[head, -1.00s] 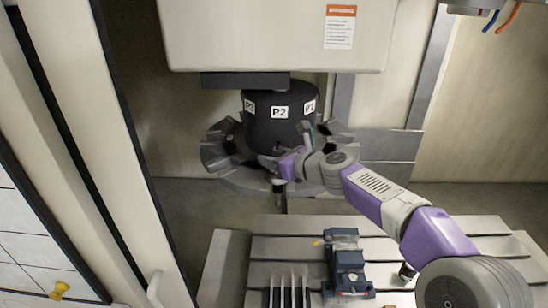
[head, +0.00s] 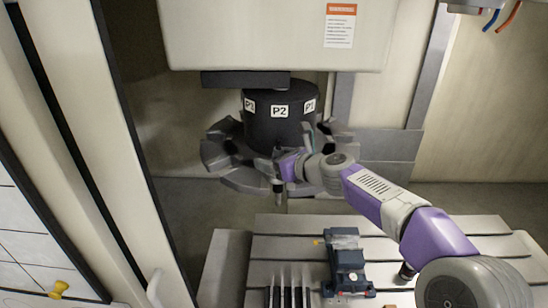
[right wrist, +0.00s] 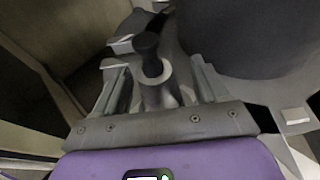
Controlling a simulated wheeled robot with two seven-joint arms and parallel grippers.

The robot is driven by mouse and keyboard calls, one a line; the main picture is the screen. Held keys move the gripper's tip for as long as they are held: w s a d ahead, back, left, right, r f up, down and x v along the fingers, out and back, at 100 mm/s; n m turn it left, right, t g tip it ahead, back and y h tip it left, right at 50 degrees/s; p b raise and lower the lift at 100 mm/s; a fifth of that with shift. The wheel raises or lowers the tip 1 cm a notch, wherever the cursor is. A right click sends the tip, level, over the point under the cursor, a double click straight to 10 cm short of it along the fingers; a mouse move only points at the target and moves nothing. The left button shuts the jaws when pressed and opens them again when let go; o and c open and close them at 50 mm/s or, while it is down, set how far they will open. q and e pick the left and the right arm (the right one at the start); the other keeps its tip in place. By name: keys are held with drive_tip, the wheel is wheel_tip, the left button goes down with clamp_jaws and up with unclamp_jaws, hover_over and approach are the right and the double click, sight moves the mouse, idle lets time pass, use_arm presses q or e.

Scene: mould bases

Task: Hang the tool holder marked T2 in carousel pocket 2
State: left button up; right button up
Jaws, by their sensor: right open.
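The dark round carousel (head: 225,160) has grey pocket arms around its rim, below a black drum with a P2 label (head: 280,111) facing me. A tool holder (head: 278,187) hangs upright at the carousel's front, below the P2 label. My right gripper (head: 281,167) is at this holder. In the right wrist view, the holder (right wrist: 155,80), with a dark knob on top and a grey body, stands between the two open fingers (right wrist: 155,68). Contact with the fingers cannot be told. No T2 mark is readable, and the holder's seat in the pocket is partly hidden. My left gripper is out of view.
Below is a slotted machine table (head: 290,226) with a dark blue vise (head: 346,265) and a grey slatted part (head: 287,290). The large spindle housing (head: 270,35) is above the carousel. A door frame (head: 100,130) stands at the left.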

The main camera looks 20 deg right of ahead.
sight(293, 187)
drive_tip(key=shift+v, duration=3.85)
drive_tip(key=shift+r, duration=0.1)
